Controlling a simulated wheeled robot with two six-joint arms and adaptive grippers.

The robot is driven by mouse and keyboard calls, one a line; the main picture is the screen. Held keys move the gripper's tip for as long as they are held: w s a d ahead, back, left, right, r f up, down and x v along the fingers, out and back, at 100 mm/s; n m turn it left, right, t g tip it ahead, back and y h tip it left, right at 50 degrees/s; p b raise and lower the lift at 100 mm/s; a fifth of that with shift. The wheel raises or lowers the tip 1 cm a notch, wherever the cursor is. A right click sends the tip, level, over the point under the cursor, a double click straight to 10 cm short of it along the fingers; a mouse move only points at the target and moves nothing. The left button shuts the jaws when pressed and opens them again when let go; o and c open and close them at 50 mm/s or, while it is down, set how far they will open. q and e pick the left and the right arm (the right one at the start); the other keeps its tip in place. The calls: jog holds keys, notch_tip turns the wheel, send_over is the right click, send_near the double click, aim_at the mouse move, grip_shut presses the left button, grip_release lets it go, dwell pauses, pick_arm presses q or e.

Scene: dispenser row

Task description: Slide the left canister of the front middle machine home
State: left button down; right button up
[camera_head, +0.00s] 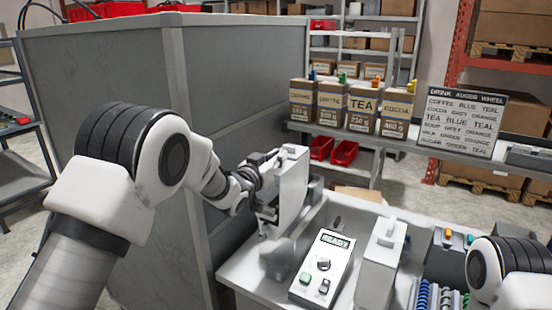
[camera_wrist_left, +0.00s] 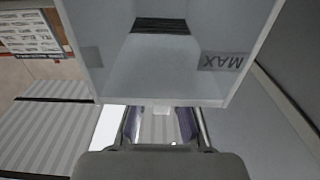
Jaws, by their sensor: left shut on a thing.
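The left canister (camera_head: 291,183) is a pale, upright, narrow box at the left end of the white machine. My left gripper (camera_head: 258,187) is at its left side and shut on it. In the left wrist view the canister (camera_wrist_left: 180,75) fills the upper middle, with a "MAX" mark on its wall. The fingers (camera_wrist_left: 160,125) show below it, around a pale part. How far the canister sits in the machine is hidden. The machine has a front panel (camera_head: 318,270) reading "READY", with a green button and a dark knob. My right gripper is out of view.
A second pale canister (camera_head: 381,262) stands right of the panel. A tray of coloured augers (camera_head: 440,292) is further right, beside my right arm. Bags of coffee, tea and cocoa (camera_head: 362,106) and a sign (camera_head: 465,120) stand on the shelf behind. A tall grey partition (camera_head: 240,70) is close behind my left arm.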

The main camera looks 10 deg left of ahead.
pick_arm(q)
jog(key=shift+s+f+b, duration=0.1)
jog(key=shift+f+b, duration=0.4)
jog(key=shift+b, duration=0.1)
jog(key=c, duration=1.1)
grip_release()
jog(key=shift+s, duration=0.1)
